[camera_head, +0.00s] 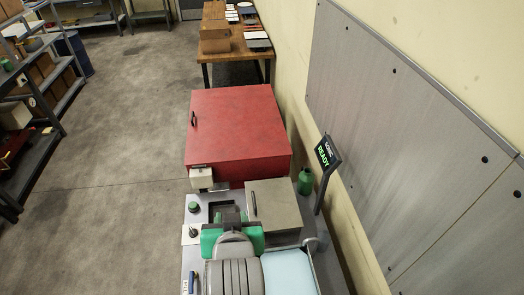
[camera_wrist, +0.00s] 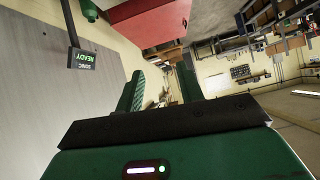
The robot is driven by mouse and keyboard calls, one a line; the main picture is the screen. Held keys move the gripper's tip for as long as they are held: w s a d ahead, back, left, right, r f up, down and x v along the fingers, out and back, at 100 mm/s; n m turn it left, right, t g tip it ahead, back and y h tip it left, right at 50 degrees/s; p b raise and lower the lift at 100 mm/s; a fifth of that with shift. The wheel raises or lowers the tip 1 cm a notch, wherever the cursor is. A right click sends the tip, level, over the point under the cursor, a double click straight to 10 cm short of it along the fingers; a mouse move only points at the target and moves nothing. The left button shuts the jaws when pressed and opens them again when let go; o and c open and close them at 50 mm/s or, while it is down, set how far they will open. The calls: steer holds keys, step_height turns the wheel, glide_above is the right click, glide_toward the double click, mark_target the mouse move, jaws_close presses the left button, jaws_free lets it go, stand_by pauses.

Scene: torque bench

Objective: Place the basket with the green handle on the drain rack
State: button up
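My gripper (camera_wrist: 160,88) is open in the wrist view, its two green fingers apart with only distant background between them. In the head view my gripper (camera_head: 228,214) is above the grey bench, over or beside a dark square recess (camera_head: 214,207). My arm covers much of the bench there. I cannot make out a basket with a green handle or a drain rack in either view. A grey lidded box (camera_head: 274,207) with a dark handle stands right of the gripper. A light blue flat surface (camera_head: 290,272) lies at the near right.
A red cabinet (camera_head: 238,130) stands behind the bench. A green bottle (camera_head: 305,182) and a display reading SONIC READY (camera_head: 328,152) are at the right by the wall; the display also shows in the wrist view (camera_wrist: 82,60). A green knob (camera_head: 193,207) is at the bench's left.

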steer(key=s+d+r+t, duration=0.15)
steer(key=r+t, duration=0.25)
steer(key=r, duration=0.6)
steer(key=d+r+t, duration=0.2)
steer(key=r+t, duration=0.1)
steer(key=r, duration=0.8)
steer(key=s+d+r+t+h, duration=0.1)
steer(key=s+d+r+t, duration=0.1)
steer(key=s+r, duration=0.3)
steer(key=s+d+r+m+t+h, duration=0.1)
steer(key=s+r+t, duration=0.4)
steer(key=r, duration=0.7)
steer(key=shift+s+d+r, duration=0.3)
steer(key=shift+s+d, duration=0.15)
steer(key=shift+s, duration=0.05)
